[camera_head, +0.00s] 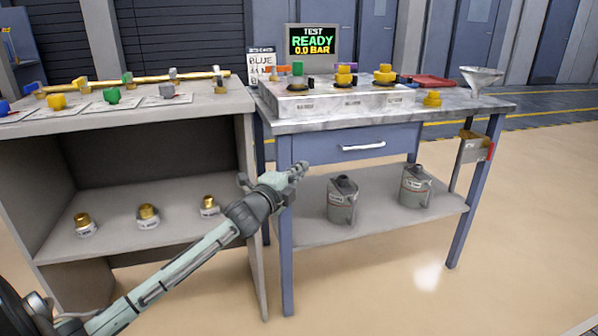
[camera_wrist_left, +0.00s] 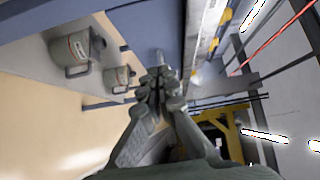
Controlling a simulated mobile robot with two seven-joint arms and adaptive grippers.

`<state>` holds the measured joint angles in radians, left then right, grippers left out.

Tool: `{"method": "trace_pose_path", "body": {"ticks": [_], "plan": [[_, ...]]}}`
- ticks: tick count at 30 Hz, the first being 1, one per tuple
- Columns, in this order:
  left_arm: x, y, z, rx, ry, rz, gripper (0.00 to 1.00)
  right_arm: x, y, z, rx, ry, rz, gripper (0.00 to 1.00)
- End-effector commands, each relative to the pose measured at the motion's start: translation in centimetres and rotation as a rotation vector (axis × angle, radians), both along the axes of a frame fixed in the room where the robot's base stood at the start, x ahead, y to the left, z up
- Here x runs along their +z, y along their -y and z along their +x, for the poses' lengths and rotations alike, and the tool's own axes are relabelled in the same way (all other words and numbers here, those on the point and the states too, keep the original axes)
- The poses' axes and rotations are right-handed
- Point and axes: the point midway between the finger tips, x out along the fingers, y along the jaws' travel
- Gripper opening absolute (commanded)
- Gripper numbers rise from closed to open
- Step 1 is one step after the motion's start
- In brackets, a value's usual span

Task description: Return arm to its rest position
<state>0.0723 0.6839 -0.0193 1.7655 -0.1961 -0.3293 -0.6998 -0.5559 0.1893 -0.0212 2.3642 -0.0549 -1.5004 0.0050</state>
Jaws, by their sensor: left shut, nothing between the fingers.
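My left arm comes in from the lower left in the head view. My left gripper (camera_head: 300,168) is shut and empty, in the air in front of the blue workbench's left part, below its top. In the left wrist view the gripper's fingers (camera_wrist_left: 157,84) are together with nothing between them. The wrist view is tilted and shows two grey cans beside the fingers, a nearer can (camera_wrist_left: 75,48) and a farther can (camera_wrist_left: 118,77). My right gripper is in neither view.
The blue workbench (camera_head: 470,110) carries a metal fixture (camera_head: 345,103) with yellow caps, a funnel (camera_head: 480,78) and a red tray (camera_head: 433,81). Two grey cans stand on its lower shelf (camera_head: 300,225). A grey shelf unit (camera_head: 190,118) stands left, close to the arm. Open floor lies in front.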

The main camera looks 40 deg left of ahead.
Motion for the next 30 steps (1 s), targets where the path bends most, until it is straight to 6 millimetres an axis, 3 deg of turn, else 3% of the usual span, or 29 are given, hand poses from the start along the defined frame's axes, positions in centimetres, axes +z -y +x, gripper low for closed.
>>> {"method": "trace_pose_path", "body": {"ticks": [8,11,14,16,20,24,27,30], "plan": [[0.0,0.1,-0.9,0.001,0.000,0.000,0.00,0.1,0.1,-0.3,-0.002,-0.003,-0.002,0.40],[-0.8,0.2,-1.2,0.008,-0.016,-0.024,0.00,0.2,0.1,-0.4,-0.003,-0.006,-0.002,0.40],[-3.8,0.9,-2.3,0.038,-0.077,-0.115,0.00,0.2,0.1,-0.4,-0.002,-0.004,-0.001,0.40],[-7.5,1.7,-3.9,0.082,-0.152,-0.224,0.00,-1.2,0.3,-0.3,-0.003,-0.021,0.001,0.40],[-15.5,3.9,-9.0,0.211,-0.329,-0.476,0.00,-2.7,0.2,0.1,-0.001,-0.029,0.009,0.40],[-23.0,7.0,-16.0,0.384,-0.514,-0.727,0.00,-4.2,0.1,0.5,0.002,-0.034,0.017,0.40],[-27.2,9.5,-21.8,0.523,-0.640,-0.883,0.00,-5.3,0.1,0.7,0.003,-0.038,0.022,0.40],[-30.0,12.0,-27.2,0.659,-0.744,-1.007,0.00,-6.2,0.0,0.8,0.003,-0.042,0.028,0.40]]}}
